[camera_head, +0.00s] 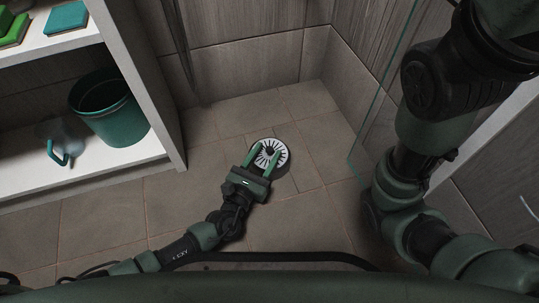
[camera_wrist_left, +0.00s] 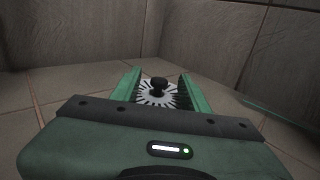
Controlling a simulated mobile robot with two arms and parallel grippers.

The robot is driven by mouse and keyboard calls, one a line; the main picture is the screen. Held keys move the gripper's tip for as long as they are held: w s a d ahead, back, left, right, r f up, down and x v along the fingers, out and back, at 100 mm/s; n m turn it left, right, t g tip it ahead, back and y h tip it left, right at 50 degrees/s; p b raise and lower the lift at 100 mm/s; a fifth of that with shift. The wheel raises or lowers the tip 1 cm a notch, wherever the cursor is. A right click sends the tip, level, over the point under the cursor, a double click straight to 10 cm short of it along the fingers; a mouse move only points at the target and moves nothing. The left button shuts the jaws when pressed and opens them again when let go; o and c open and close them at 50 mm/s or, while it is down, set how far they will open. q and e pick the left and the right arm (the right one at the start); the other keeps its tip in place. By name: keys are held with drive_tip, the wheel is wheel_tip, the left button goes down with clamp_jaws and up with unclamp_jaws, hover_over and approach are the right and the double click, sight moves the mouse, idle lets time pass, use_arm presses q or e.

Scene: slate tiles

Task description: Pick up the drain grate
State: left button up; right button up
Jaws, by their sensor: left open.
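The drain grate (camera_head: 281,160) is a round, pale disc with dark radial slots and a black knob in the middle. It lies at the tiled floor in the corner of the shower. My left gripper (camera_head: 264,157) reaches over it with two green fingers apart, one on each side of the knob. In the left wrist view the grate (camera_wrist_left: 158,97) and its black knob show between the open fingers (camera_wrist_left: 160,88). I cannot tell whether the fingers touch the knob. My right arm shows at the right, but its gripper is out of view.
A glass panel (camera_head: 380,105) stands at the right. Tiled walls close off the back. Floor left of the grate is clear.

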use_arm(q)
drive_tip(key=shift+x, duration=1.25)
clamp_jaws()
